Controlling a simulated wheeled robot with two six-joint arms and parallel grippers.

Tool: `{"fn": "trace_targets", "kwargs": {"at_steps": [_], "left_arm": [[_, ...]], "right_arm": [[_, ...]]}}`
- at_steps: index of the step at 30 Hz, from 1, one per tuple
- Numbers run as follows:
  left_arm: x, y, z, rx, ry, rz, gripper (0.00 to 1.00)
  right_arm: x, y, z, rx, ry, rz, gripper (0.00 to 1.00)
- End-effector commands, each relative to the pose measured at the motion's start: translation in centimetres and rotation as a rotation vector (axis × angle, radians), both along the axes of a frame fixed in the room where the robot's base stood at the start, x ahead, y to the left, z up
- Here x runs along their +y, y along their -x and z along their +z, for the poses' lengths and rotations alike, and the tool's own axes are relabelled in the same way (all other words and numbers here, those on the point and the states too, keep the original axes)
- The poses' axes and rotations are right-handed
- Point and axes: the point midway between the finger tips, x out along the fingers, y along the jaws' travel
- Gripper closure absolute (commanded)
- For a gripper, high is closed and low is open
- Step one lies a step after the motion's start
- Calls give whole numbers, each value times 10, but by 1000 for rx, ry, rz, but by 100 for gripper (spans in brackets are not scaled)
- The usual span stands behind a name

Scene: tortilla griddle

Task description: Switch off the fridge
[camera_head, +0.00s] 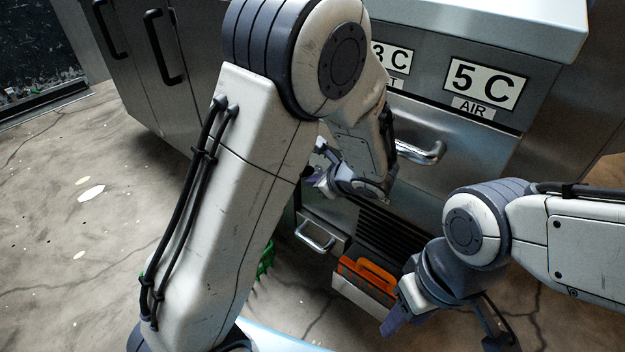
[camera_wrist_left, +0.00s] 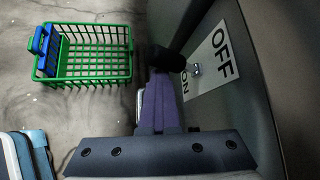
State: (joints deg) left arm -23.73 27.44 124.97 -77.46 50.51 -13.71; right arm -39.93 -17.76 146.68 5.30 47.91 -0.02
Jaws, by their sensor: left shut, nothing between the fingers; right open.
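The fridge (camera_head: 470,150) is a steel cabinet with "5 C AIR" and partly covered "3 C" displays. In the left wrist view, a plate (camera_wrist_left: 208,72) on a steel side reads OFF at the top and ON lower down. A switch (camera_wrist_left: 195,69) with a silver base sits on it, and a dark rounded piece, seemingly its lever, sticks out leftward. My left gripper (camera_head: 318,183) is shut and empty beside the fridge front; its purple fingers (camera_wrist_left: 160,108) are close to the dark piece. Contact cannot be told. My right gripper (camera_head: 443,328) is open, low in front of the fridge.
A green wire basket (camera_wrist_left: 95,62) with a blue item stands on the floor. An orange-handled box (camera_head: 365,280) lies below the fridge front. A drawer handle (camera_head: 420,152) juts out nearby. Steel doors (camera_head: 140,75) stand at the left, with open floor before them.

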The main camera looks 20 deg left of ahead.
Motion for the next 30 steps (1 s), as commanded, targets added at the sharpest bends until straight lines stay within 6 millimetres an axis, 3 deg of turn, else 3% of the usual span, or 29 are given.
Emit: {"fn": "trace_targets", "kwargs": {"at_steps": [5, 15, 21, 30], "left_arm": [[-11, 3, 22, -16, -6, -2, 100], [-53, 35, 59, -4, -1, -5, 100], [-65, 44, 67, -1, 0, -3, 100], [-66, 45, 66, 1, 0, -1, 100]], "right_arm": [[0, 0, 14, 0, 0, 0, 50], [0, 0, 48, 0, 0, 0, 50], [0, 0, 54, 0, 0, 0, 50], [0, 0, 54, 0, 0, 0, 50]]}}
